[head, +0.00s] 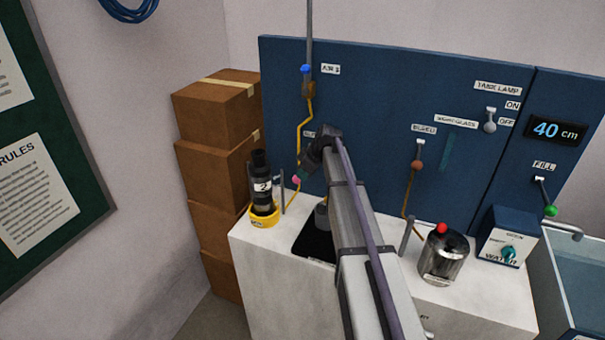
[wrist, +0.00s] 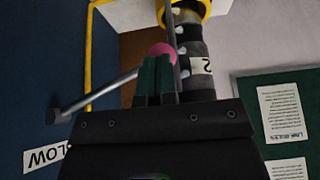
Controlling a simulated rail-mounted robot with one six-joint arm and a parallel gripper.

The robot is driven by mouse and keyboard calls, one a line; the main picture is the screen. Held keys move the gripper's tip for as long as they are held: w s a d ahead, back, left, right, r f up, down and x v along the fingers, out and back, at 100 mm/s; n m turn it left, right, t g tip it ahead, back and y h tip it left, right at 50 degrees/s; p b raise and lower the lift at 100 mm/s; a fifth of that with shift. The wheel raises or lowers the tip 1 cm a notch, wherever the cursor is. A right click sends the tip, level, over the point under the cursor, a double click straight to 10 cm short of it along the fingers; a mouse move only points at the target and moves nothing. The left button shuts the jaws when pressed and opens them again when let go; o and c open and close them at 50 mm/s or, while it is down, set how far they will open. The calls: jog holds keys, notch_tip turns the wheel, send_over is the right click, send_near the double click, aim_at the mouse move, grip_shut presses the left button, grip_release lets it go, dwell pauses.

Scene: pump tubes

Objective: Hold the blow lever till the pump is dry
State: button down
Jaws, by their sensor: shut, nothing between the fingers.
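The blow lever's pink knob (head: 296,180) shows beside the pump at the blue panel. In the wrist view its grey rod (wrist: 100,95) slants from a pivot near the BLOW label (wrist: 45,156) to the pink knob (wrist: 161,51). My gripper (head: 302,174) is at the knob. Its green fingers (wrist: 155,62) are shut with nothing between them and overlap the knob; whether they touch it I cannot tell. The black pump (head: 261,172), labelled 2, stands upright in a yellow holder (head: 264,221) on the white counter. I cannot see whether it is wet.
A thin post (head: 283,192) stands close to the pump. A yellow hose (head: 299,140) runs down the panel. Stacked boxes (head: 215,115) are left of the counter. A metal canister (head: 444,258) and a WATER box (head: 507,238) stand to the right of my arm.

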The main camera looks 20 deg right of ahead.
jog(key=s+a+p+v, duration=0.1)
jog(key=p+v, duration=0.9)
jog(key=v, duration=0.3)
jog(key=shift+p, duration=0.3)
jog(key=shift+r, duration=0.1)
